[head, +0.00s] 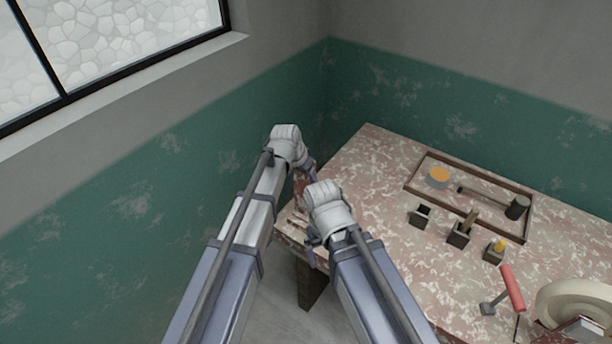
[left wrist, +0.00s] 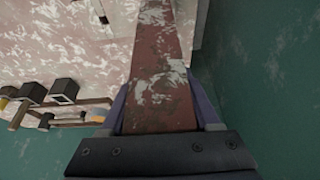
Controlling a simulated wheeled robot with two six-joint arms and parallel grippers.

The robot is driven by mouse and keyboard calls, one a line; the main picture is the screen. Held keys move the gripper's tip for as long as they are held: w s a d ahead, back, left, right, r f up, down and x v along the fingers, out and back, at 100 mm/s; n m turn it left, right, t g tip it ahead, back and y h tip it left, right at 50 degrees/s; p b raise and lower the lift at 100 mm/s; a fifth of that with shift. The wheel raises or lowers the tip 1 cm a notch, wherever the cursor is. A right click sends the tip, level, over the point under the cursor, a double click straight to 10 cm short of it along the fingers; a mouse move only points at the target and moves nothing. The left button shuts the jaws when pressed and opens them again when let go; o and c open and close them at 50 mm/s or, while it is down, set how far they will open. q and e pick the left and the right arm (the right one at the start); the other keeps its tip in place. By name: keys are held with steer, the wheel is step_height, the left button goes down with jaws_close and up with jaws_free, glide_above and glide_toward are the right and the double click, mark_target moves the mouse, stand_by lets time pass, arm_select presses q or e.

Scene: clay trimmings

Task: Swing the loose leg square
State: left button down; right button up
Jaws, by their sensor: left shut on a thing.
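The loose leg (left wrist: 162,70) is a reddish-brown bar with pale worn patches. In the left wrist view it runs straight away from between my left gripper's bluish fingers (left wrist: 162,108). In the head view my left gripper (head: 309,172) is at the table's left corner, shut on the leg, of which only a small reddish part (head: 300,187) shows. My right gripper (head: 311,245) is close by at the table's near left edge, partly hidden by its own wrist; its jaws cannot be made out. The worn, mottled table (head: 375,165) stands to the right.
A shallow wooden tray (head: 408,183) on the table holds a mallet (head: 516,207) and an orange-topped round item (head: 438,177). Several small dark holders stand before it. A red-handled tool (head: 512,288) and a pale wheel (head: 570,300) are at the right. The green wall is close on the left.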

arm_select(q)
steer(key=shift+c, duration=0.6)
jaws_free()
steer(key=p+v, duration=0.7)
steer(key=v, duration=0.1)
steer(key=shift+f, duration=0.1)
steer(key=shift+f, duration=0.1)
steer(key=b+x, duration=0.7)
steer(key=shift+w+d+f, duration=0.1)
steer(key=shift+w+f, duration=0.05)
steer(key=shift+f, duration=0.2)
steer(key=shift+r, duration=0.15)
